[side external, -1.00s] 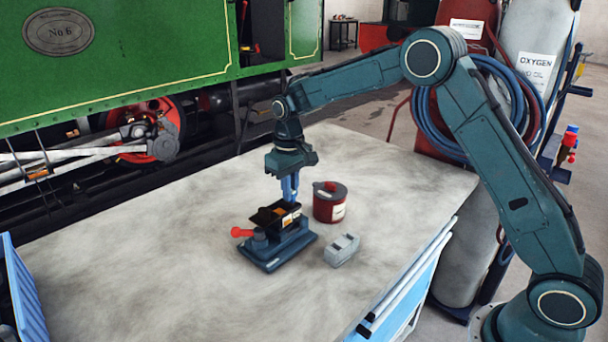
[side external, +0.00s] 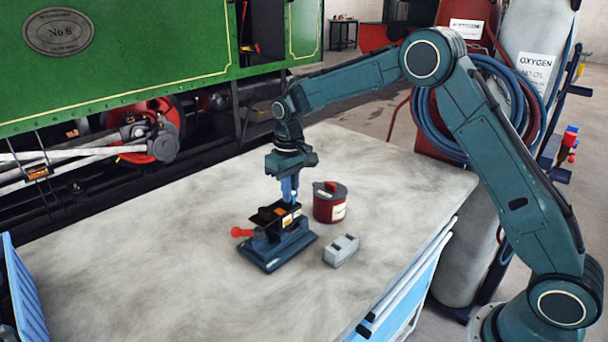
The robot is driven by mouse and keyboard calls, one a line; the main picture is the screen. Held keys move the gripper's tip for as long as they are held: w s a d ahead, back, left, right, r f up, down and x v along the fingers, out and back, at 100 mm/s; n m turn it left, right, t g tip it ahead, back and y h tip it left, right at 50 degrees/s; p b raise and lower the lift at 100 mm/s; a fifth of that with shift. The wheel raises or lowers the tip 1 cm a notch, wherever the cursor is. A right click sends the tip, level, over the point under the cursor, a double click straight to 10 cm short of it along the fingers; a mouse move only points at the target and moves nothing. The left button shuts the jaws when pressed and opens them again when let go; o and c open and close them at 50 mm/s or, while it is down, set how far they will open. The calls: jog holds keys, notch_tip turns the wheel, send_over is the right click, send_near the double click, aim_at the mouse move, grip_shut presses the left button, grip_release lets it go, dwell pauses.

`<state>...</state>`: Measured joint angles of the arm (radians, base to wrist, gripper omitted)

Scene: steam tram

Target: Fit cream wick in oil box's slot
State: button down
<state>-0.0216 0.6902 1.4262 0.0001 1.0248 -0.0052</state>
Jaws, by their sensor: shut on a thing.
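The oil box (side external: 268,216) is a dark box with an orange-brown patch, held in a blue vise (side external: 276,249) with a red handle on the bench. My gripper (side external: 289,197) points straight down with its blue fingers at the right end of the box's top. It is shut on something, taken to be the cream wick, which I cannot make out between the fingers. The slot is too small or hidden to see, so I cannot tell whether the wick is in it.
A red lidded tin (side external: 330,203) stands close to the right of my gripper. A small grey block (side external: 341,250) lies right of the vise. A blue bin (side external: 22,300) is at the left edge. The bench (side external: 140,262) is clear at left and front.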

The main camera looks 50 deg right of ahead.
dwell(0.3)
jog(key=c, duration=1.3)
grip_release()
jog(key=shift+o, duration=0.2)
jog(key=shift+r, duration=3.5)
